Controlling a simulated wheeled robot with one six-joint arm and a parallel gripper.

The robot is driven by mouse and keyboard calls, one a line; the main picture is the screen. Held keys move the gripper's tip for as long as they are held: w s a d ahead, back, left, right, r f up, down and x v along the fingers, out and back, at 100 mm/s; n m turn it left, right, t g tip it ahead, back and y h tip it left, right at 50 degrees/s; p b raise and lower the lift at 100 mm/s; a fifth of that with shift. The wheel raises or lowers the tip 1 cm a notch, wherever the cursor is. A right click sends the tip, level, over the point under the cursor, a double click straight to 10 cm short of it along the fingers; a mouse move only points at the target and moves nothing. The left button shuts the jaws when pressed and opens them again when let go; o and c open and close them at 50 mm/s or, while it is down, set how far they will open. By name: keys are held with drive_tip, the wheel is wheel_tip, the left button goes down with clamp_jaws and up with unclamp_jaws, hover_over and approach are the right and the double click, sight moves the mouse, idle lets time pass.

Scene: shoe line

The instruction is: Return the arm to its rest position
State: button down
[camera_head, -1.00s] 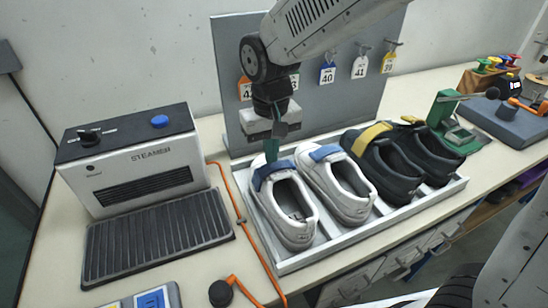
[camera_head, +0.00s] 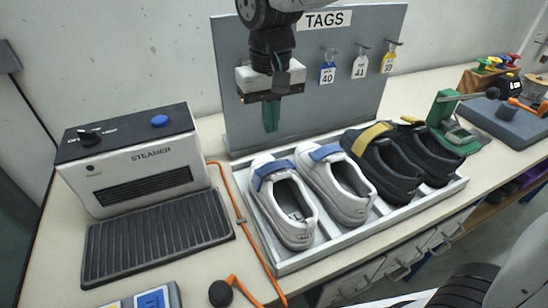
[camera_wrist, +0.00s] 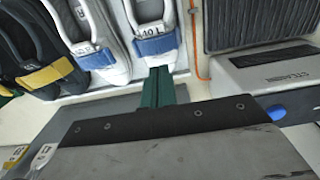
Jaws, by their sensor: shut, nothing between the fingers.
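My gripper (camera_head: 271,118) has green fingers that are shut with nothing between them. It hangs in front of the grey tag board, above and behind the white shoes. In the wrist view its green fingers (camera_wrist: 157,88) point towards the shoe tray. A white shoe with a blue strap (camera_head: 284,204) stands at the left end of the tray, apart from the fingers. A second white shoe with a blue strap (camera_head: 337,184) stands beside it. My arm hides part of the board.
The grey tag board (camera_head: 228,80) carries tags on hooks. The white tray (camera_head: 345,236) also holds dark shoes (camera_head: 385,165) with yellow straps. A steamer (camera_head: 132,160) with a ribbed black plate stands at left, an orange cable (camera_head: 232,205) between it and the tray. A green device (camera_head: 447,108) stands at right.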

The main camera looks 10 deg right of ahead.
idle(0.3)
drive_tip(key=s+d+m+t, duration=0.1)
drive_tip(key=s+d+m, duration=0.2)
drive_tip(key=s+d, duration=1.6)
drive_tip(key=shift+s+d+r, duration=0.25)
drive_tip(key=shift+d+r, duration=0.1)
drive_tip(key=shift+d, duration=0.55)
